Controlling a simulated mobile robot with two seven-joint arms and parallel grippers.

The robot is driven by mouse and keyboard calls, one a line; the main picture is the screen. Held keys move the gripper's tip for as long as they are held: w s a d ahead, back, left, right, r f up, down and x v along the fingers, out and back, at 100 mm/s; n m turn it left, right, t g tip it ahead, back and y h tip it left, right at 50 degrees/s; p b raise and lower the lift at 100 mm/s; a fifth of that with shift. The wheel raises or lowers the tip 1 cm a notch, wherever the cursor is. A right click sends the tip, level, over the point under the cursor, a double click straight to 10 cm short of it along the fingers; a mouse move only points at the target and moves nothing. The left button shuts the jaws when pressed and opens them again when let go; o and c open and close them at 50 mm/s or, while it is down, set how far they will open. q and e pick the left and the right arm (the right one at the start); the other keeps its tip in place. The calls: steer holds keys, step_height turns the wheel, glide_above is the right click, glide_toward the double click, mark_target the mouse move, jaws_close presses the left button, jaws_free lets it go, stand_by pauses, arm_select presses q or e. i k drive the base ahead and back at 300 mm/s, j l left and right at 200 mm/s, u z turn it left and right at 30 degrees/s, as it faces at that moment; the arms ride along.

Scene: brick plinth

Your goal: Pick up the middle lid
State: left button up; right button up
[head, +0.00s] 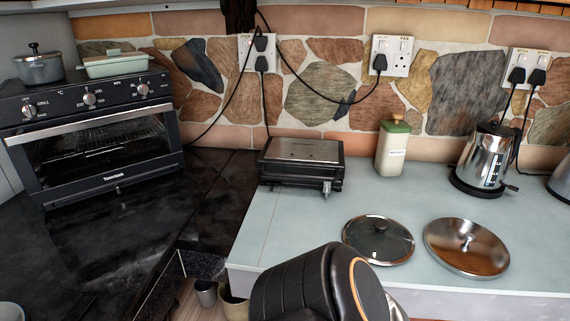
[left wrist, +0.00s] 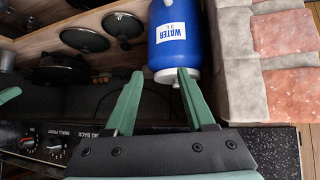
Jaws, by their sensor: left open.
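In the head view, a glass lid with a dark knob (head: 378,240) and a steel lid (head: 466,247) lie side by side on the pale counter. Which lid is the middle one is not clear. My left gripper (left wrist: 159,74) is open, its green fingers apart and empty, below and right of the lids. My right gripper is not in view.
A blue water container (left wrist: 175,35) stands just beyond my left fingertips. A black grill (head: 301,163), a cream jar (head: 392,148) and a steel kettle (head: 484,160) stand along the wall. An oven (head: 92,130) stands at left; the dark worktop before it is clear.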

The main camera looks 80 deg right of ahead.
mark_target(382, 240)
steer(key=z, duration=1.35)
